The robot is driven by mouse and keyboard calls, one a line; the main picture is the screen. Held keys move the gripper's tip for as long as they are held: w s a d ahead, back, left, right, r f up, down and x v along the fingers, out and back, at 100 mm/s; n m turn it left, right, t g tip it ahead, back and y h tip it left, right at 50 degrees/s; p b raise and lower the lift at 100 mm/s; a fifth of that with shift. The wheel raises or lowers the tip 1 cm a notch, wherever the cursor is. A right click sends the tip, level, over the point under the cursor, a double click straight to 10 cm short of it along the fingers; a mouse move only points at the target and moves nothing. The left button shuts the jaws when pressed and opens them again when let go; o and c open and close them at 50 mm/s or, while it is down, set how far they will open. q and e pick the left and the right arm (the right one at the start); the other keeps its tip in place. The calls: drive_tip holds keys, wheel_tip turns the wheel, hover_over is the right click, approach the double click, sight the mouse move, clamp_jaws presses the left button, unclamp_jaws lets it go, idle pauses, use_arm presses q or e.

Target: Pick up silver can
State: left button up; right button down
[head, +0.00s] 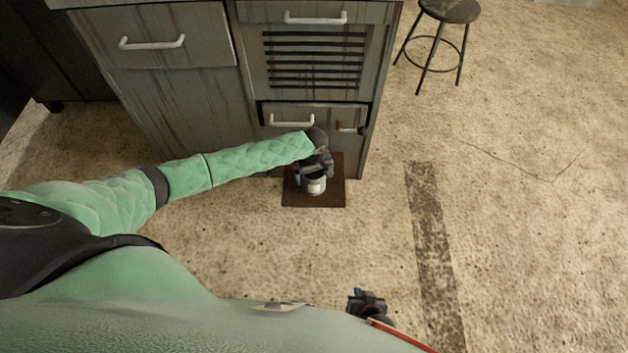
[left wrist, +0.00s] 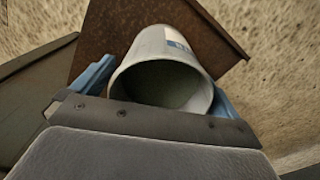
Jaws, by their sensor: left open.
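The silver can (head: 315,186) is on a flat brown board on the floor, in front of the cabinet. In the left wrist view the can (left wrist: 160,52) shows its open end towards me, with a blue and white label on its side. My left gripper (head: 313,172) is open at the can. In the left wrist view the blue fingers of my left gripper (left wrist: 160,88) stand on either side of the can. The gripper's body hides part of the can. My right gripper (head: 367,301) is low in the head view, away from the can, and its jaws are unclear.
The brown board (head: 329,199) lies beside the grey wooden cabinet (head: 185,75), whose lower drawer (head: 285,112) is close behind my left gripper. A round stool (head: 448,10) stands at the top right. The floor to the right is open, with a dark stripe (head: 430,230).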

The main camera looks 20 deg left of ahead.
use_arm(q)
drive_tip(key=c, duration=1.6)
drive_tip(key=shift+r, duration=0.1)
